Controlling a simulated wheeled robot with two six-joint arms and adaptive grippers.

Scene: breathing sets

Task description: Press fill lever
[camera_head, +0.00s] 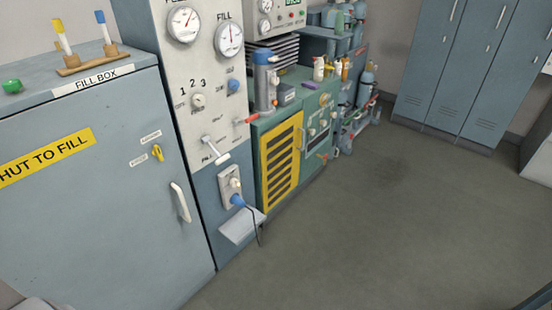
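A tall white control panel (207,105) stands left of centre. On its lower part is a lever with a white handle (214,148), angled down to the right. A lever with a red tip (246,121) sticks out at the panel's right edge. The small labels by both levers are too small to read, so I cannot tell which is the fill lever. A round gauge (229,38) marked FILL sits higher up, above a blue knob (234,86) and a selector (198,100) numbered 1 to 3. Neither gripper is in view.
The closed grey fill box (92,210) with a white door handle (180,202) stands at left. Below the panel, a blue plug (238,200) with a black cable sits above a small shelf (242,227). A green cabinet (318,125) stands beyond. The floor (390,220) at right is clear.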

